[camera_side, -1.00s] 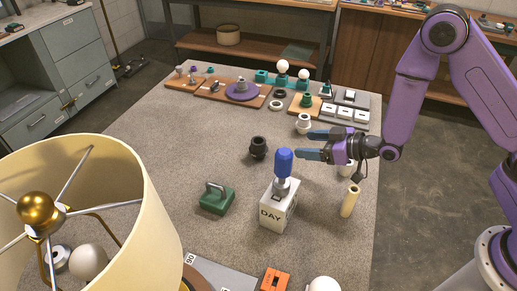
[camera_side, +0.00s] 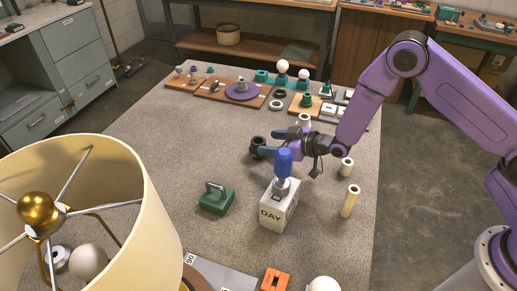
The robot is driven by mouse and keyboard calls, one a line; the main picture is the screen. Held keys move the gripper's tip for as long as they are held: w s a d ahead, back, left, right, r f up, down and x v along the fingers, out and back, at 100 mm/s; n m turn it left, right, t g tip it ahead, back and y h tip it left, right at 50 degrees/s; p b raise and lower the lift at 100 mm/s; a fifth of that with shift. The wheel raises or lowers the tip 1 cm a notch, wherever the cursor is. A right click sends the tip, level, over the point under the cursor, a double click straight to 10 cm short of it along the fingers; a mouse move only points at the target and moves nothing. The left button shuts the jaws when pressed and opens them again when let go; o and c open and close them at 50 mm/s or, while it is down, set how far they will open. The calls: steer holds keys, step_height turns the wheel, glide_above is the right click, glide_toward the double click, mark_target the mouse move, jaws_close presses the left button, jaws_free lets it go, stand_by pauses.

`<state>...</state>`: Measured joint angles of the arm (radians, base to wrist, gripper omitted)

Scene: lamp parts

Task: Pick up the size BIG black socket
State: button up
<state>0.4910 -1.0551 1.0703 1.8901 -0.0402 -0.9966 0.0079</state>
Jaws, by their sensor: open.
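A black socket (camera_side: 256,148) stands on the grey table near its middle. It is the only black socket of its kind that I can make out, and no size marking is readable. My gripper (camera_side: 267,143) is open and reaches in from the right, its blue fingertips at the socket's right side. The near finger overlaps part of the socket in this view. I cannot tell whether the fingers touch the socket or how far they reach around it.
A white box marked DAY with a blue-topped part (camera_side: 284,163) stands just in front of my gripper. A green block (camera_side: 216,198) lies front left. Cream cylinders (camera_side: 349,201) stand at right. A large lampshade (camera_side: 140,215) fills the front left. Boards with parts line the back.

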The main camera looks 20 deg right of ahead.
mark_target(263, 142)
steer(key=shift+a+x, duration=0.15)
steer(key=shift+x, duration=1.1)
steer(key=shift+a+x, duration=0.2)
steer(key=shift+x, duration=1.05)
steer(key=shift+s+r, duration=0.15)
steer(key=c, duration=1.1)
